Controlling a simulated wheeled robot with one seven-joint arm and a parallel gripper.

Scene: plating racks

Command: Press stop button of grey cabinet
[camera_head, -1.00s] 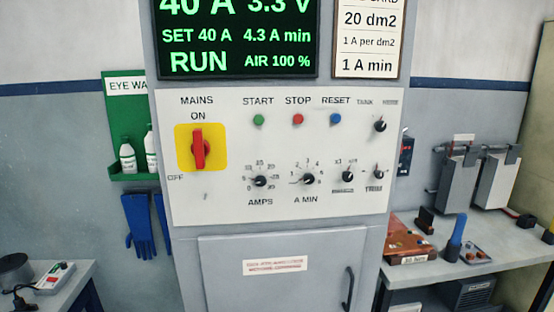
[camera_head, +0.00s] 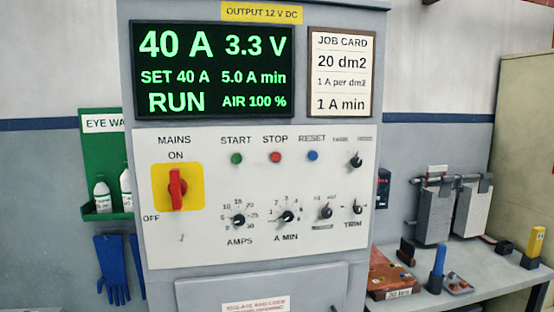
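The grey cabinet (camera_head: 208,267) stands upright in the middle of the view with a white control panel. Its red stop button (camera_head: 275,156) sits under the word STOP, between the green start button (camera_head: 236,158) and the blue reset button (camera_head: 312,155). The display (camera_head: 213,70) above reads 40 A, 3.3 V, SET 40 A, 5.0 A min, RUN, AIR 100 %. The red mains switch (camera_head: 177,189) on its yellow plate stands upright toward ON. My gripper is not in view.
A job card (camera_head: 340,72) reads 20 dm2, 1 A per dm2, 1 A min. Dials sit below the buttons. A green eye wash shelf (camera_head: 103,160) and blue gloves (camera_head: 112,268) hang at left. A bench (camera_head: 500,275) with several items stands at right. Nothing blocks the panel's front.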

